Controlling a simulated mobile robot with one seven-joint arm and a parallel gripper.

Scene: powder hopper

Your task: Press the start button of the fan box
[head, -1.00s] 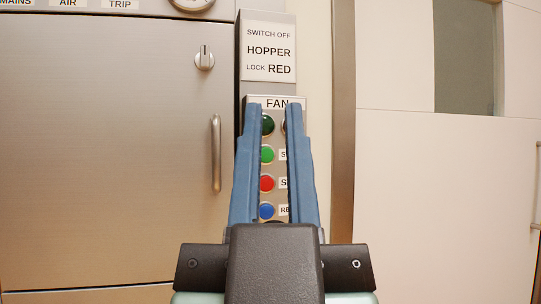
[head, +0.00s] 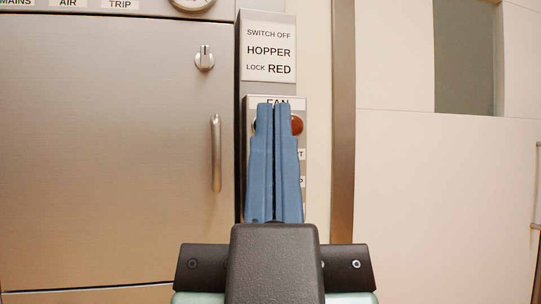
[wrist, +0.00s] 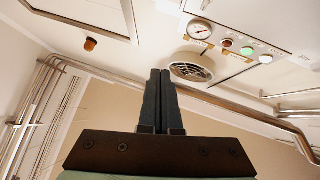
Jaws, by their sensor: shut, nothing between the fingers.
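The fan box (head: 302,140) is a narrow grey panel with a FAN label (head: 279,101) at its top, in the middle of the head view. My gripper (head: 273,106) is shut and empty, its blue fingers upright in front of the box. The fingers cover the box's button column, so the green start button is hidden. The end of the start label (head: 301,154) shows right of the fingers. A reddish lamp (head: 297,125) shows beside the fingertips. The gap between fingertips and panel cannot be judged. The wrist view also shows the shut fingers (wrist: 160,74), but no fan box that I can make out.
A sign about the hopper lock (head: 269,52) is above the box. A steel cabinet door with a handle (head: 216,153) and a knob (head: 204,58) is at left. A pale door (head: 440,190) is at right. The wrist view shows a gauge (wrist: 200,30) and pipes.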

